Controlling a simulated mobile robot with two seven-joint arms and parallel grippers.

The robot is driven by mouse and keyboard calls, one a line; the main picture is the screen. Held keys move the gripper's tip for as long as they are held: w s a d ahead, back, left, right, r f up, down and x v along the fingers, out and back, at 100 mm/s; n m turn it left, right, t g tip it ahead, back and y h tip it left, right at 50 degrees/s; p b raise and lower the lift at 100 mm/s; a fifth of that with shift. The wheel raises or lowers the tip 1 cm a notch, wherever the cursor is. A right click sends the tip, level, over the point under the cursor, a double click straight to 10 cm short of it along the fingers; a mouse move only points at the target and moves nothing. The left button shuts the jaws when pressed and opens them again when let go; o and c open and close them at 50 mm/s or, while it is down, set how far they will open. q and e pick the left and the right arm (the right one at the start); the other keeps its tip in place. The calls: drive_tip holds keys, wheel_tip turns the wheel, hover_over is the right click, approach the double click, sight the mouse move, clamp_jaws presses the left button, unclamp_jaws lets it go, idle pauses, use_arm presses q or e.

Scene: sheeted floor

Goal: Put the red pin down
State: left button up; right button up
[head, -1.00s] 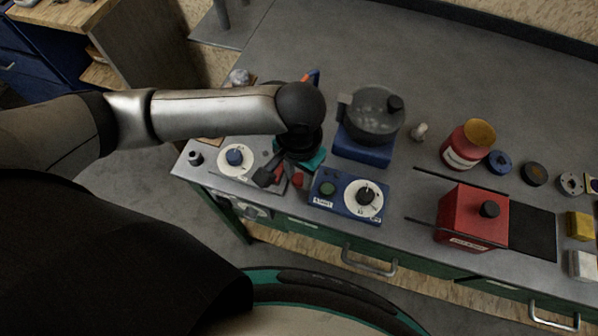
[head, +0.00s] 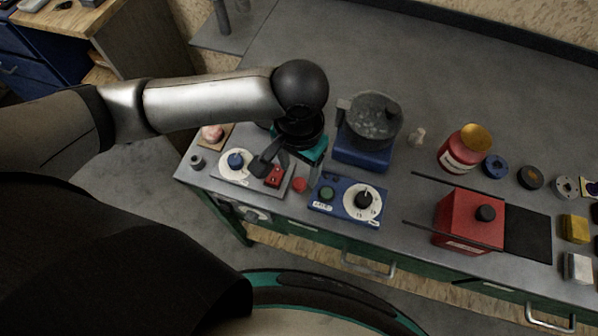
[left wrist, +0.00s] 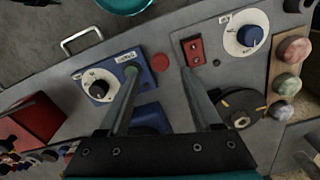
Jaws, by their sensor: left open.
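The red pin (head: 299,185) shows as a small round red piece on the bench, between the grey switch plate and the blue control box. In the left wrist view the red pin (left wrist: 160,62) is seen from above, between the lines of the two fingers. Neither finger appears to touch it. My left gripper (head: 287,172) is open and empty above this spot; its spread fingers also show in the left wrist view (left wrist: 160,73). The pin's lower part is hidden, so I cannot tell if it sits in a hole. My right gripper is not in view.
The blue control box (head: 347,200) with a white dial stands right of the pin. The grey plate with a blue knob (head: 235,159) and red switch (head: 273,177) is left. A pot (head: 372,120) on a blue base is behind. A red box (head: 468,220) stands further right.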

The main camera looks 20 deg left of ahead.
sight(299, 183)
use_arm(q)
wheel_tip(299, 183, up, 7)
drive_tip(key=p, duration=0.1)
drive_tip(key=shift+f, duration=0.1)
idle(0.4)
